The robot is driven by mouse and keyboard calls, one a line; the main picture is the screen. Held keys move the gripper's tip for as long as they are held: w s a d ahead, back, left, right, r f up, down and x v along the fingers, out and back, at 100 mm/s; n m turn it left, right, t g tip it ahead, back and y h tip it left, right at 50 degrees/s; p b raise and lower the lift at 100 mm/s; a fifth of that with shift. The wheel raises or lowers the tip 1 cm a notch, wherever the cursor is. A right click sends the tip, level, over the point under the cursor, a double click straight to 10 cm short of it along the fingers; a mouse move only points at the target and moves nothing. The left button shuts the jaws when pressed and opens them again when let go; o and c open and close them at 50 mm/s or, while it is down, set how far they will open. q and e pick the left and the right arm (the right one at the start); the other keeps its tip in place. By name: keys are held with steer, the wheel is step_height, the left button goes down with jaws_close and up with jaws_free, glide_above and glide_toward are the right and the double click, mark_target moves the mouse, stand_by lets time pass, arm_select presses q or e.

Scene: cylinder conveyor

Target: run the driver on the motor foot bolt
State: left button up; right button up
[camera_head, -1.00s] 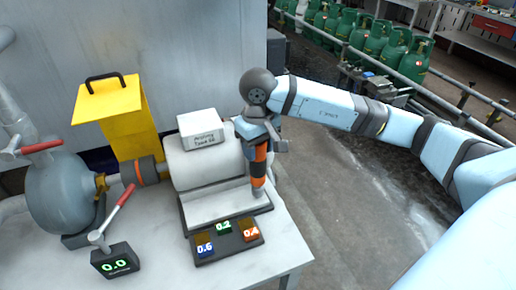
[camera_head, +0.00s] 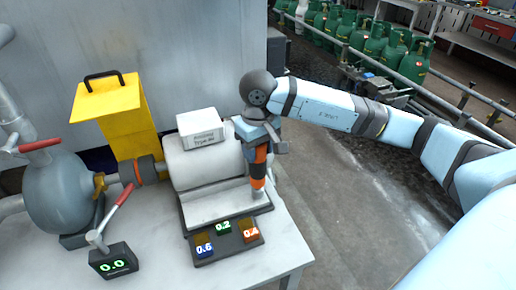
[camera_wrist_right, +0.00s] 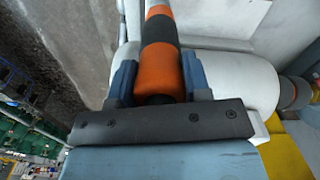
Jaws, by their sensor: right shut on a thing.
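My right gripper (camera_head: 262,146) is shut on the driver (camera_head: 259,172), an orange and black cylinder held upright at the right end of the motor. In the right wrist view the driver (camera_wrist_right: 160,62) sits between both fingers. The motor (camera_head: 205,168) is a white body on a grey base (camera_head: 225,208). The driver's lower end is down at the base's right end. The foot bolt is hidden under it, and I cannot tell whether they touch. My left gripper is not in view.
A dark block with blue, green and orange readouts (camera_head: 227,241) lies in front of the motor. A box reading 0.0 (camera_head: 113,262) with a red-handled lever stands left. A yellow guard (camera_head: 127,120) and a grey pump (camera_head: 62,190) are further left. The table's front right is clear.

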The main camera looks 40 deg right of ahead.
steer(key=shift+f+b, duration=0.5)
steer(key=shift+b, duration=0.05)
stand_by(0.4)
steer(key=shift+s+f+b, duration=0.1)
steer(key=shift+f+b, duration=0.1)
steer(key=shift+b, duration=0.6)
stand_by(1.1)
steer(key=shift+r+p, duration=0.45)
steer(key=shift+r, duration=1.4)
